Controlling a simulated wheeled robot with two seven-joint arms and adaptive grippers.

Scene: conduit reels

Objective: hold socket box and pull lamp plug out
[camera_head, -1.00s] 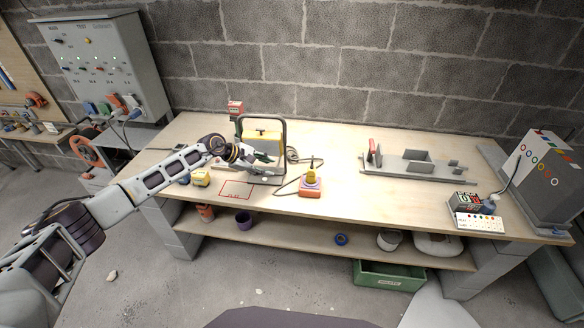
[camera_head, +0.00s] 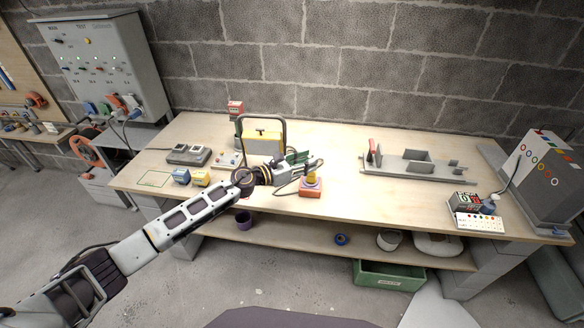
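The socket box (camera_head: 311,193) is a small orange-red block on the bench near its front edge. The yellow and purple lamp plug (camera_head: 311,178) stands upright in its top. My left gripper (camera_head: 312,166) is above the bench, just behind and left of the plug. Its fingers look spread, with nothing seen between them, and I see no contact with the plug. The cable runs left from the box, partly behind the gripper. My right gripper is out of view.
A grey bracketed fixture (camera_head: 410,165) lies right of centre. Blue (camera_head: 181,176) and yellow (camera_head: 200,178) blocks and a grey twin-pad unit (camera_head: 188,154) lie at left. The bench between box and fixture is clear.

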